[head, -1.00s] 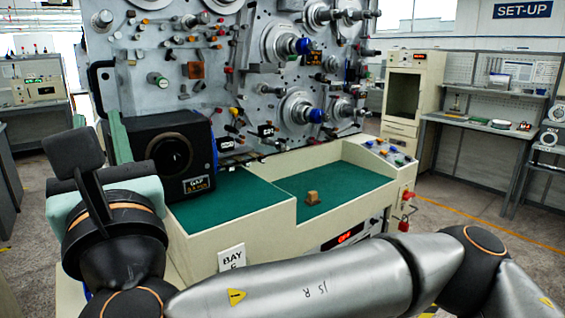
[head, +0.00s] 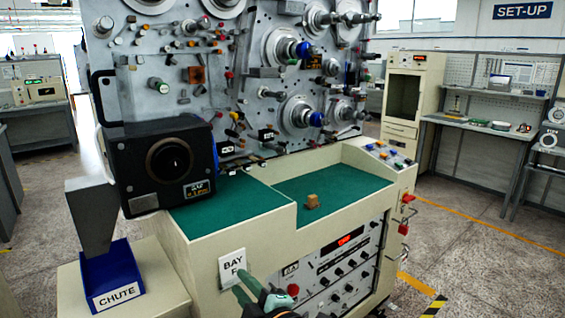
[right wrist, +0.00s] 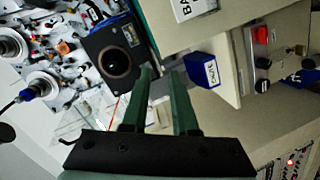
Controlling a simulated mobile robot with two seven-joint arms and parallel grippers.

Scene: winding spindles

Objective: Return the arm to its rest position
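My right gripper (head: 250,288) shows at the bottom of the head view, in front of the cream cabinet below the BAY sign (head: 232,268). In the right wrist view its two green fingers (right wrist: 161,78) stand apart with nothing between them. Most of the right arm is below the head view's lower edge. My left gripper is not in view.
A blue chute bin (head: 112,278) is at lower left. The spindle panel (head: 250,85) rises behind. Floor is clear at right.

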